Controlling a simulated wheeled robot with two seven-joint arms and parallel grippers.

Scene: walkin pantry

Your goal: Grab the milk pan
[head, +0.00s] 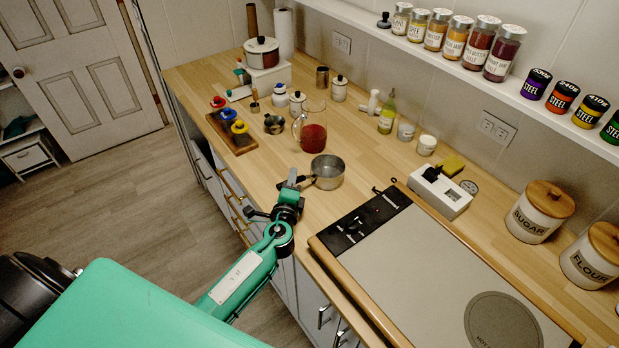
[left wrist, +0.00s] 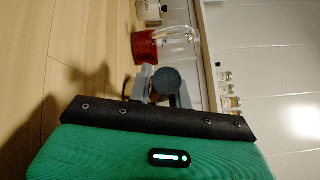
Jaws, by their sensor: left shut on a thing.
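The milk pan (head: 328,173) is a small metal saucepan with a dark handle pointing left. It sits on the wooden counter near the front edge, left of the hob. My left gripper (head: 296,180) is at the handle end, shut on the handle. In the left wrist view, a dark round piece, seemingly the handle (left wrist: 166,82), shows between the fingers of my left gripper (left wrist: 165,90). The pan's bowl is not clear in that view. My right gripper is not in view.
A glass jug of red liquid (head: 312,137) stands close behind the pan. Several jars, a bottle and a wooden tray (head: 238,144) stand farther left and back.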

